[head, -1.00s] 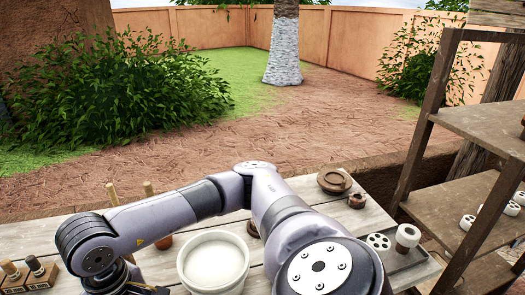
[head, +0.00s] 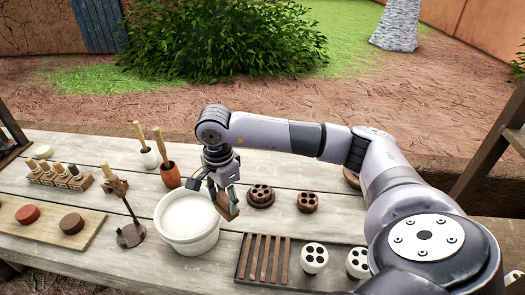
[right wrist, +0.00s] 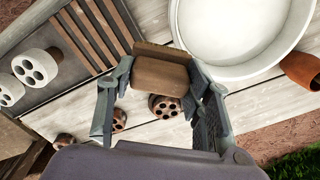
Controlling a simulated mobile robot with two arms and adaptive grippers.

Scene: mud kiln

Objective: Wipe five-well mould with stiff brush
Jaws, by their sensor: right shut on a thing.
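My right gripper (head: 224,199) is shut on the stiff brush (head: 229,211), a small brown wooden block. It holds the brush above the table, by the right rim of the white basin. Which has five wells is hard to tell. My left gripper is out of view.
The white basin (head: 188,241) holds pale contents. A slatted dark tray (head: 242,263) lies at the front, with white holed pieces (head: 314,260) beside the slats. A dark stand (head: 130,236), mortar-like pots (head: 170,176) and a board with discs (head: 92,226) are at left.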

